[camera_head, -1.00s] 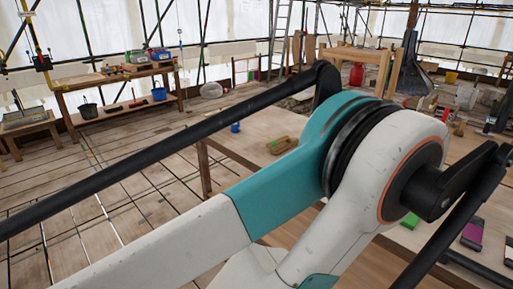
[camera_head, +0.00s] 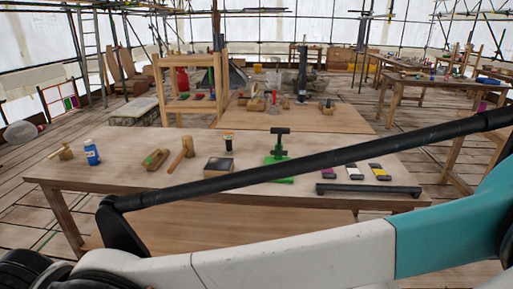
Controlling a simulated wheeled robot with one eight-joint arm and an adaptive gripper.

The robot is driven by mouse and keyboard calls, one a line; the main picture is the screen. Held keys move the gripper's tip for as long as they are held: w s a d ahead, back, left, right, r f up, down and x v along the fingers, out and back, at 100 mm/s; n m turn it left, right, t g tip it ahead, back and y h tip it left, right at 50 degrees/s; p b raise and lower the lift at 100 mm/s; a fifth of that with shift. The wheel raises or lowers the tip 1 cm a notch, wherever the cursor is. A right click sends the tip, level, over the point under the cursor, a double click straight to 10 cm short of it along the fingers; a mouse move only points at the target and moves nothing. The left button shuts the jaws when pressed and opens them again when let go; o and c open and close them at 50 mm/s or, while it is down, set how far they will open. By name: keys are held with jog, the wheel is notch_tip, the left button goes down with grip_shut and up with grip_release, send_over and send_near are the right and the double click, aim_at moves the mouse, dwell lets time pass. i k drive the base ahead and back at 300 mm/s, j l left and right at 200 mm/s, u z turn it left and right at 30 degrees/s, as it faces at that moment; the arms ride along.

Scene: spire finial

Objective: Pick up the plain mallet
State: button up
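A wooden mallet (camera_head: 182,154) with a light handle lies on the near workbench (camera_head: 120,180), left of its middle. A second mallet-like wooden tool (camera_head: 63,153) lies near the bench's left end. Both are small in the view, and I cannot tell which is the plain mallet. My arm crosses the foreground, in front of the bench. My gripper is outside the view.
On the bench are a blue bottle (camera_head: 91,152), a wooden block tool with green (camera_head: 155,158), a dark-topped box (camera_head: 218,167), a green stand (camera_head: 279,152), labelled packets (camera_head: 353,171) and a dark bar (camera_head: 369,190). A wooden rack (camera_head: 190,105) stands behind.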

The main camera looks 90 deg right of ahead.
aim_at(181, 156)
jog(key=z, duration=2.3)
jog(key=i+l+z, duration=0.15)
jog(key=i+z, duration=0.2)
jog(key=i, duration=0.55)
jog(key=i+j+z, duration=0.1)
jog(key=i+z, duration=0.2)
jog(key=i, duration=0.55)
